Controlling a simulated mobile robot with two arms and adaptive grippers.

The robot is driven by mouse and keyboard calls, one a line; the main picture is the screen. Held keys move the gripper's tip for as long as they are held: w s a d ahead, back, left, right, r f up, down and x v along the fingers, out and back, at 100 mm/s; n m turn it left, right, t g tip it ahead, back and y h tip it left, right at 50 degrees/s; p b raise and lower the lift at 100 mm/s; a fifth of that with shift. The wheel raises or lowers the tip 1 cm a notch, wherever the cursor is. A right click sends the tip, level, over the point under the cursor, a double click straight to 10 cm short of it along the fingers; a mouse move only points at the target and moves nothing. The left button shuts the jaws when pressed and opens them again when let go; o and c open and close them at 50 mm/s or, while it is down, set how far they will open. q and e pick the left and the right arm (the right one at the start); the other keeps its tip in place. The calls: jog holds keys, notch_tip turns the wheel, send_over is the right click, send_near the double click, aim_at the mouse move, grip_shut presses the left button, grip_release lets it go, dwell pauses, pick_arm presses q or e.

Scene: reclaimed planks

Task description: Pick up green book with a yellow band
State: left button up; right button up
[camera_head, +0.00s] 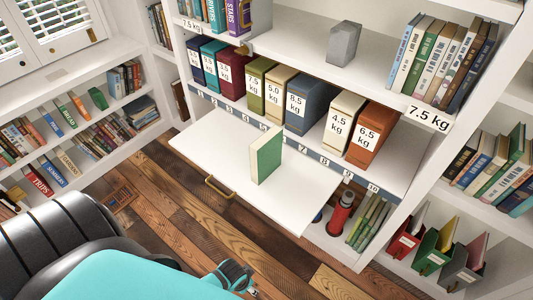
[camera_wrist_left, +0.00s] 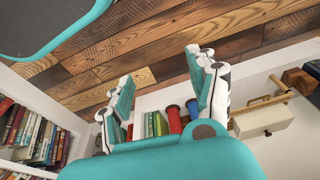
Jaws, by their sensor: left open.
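A green book (camera_head: 266,158) with pale page edges stands upright on the white pull-out board (camera_head: 215,160) in the head view. I cannot make out a yellow band on it. My left gripper (camera_head: 235,276) is low in the head view, in front of the board and well apart from the book. In the left wrist view the left gripper (camera_wrist_left: 160,82) has its two fingers spread, with nothing between them. Green book spines (camera_wrist_left: 155,124) show beyond the fingers there, on a low shelf. My right gripper is in neither view.
Weight-labelled binders, such as the blue one (camera_head: 308,103), line the shelf behind the board. A grey block (camera_head: 343,44) sits above. A red cylinder (camera_head: 341,214) and green books (camera_head: 368,222) stand below right. The plank floor (camera_head: 185,225) is open in front.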

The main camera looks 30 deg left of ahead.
pick_arm(q)
jog(key=shift+t, duration=0.9)
jog(key=w+a+r, duration=0.1)
jog(key=w+r, duration=0.5)
jog(key=r, duration=0.1)
jog(key=w+a+r, duration=0.2)
jog(key=w+r, duration=0.4)
jog(key=r, duration=0.2)
jog(key=w+a+r, duration=0.2)
jog(key=w+r, duration=0.5)
jog(key=r, duration=0.1)
jog(key=shift+a, duration=0.25)
jog(key=w+a+r, duration=0.2)
jog(key=w+r, duration=0.1)
jog(key=r, duration=0.3)
jog(key=w+a+r, duration=0.1)
jog(key=w+r, duration=0.1)
jog(key=r, duration=0.4)
send_near(266, 137)
jog(key=shift+n, duration=0.3)
jog(key=p+x, duration=0.1)
jog(key=x, duration=0.7)
jog(key=shift+f, duration=0.2)
jog(key=shift+x, duration=3.1)
jog(key=shift+w+d+r, duration=0.1)
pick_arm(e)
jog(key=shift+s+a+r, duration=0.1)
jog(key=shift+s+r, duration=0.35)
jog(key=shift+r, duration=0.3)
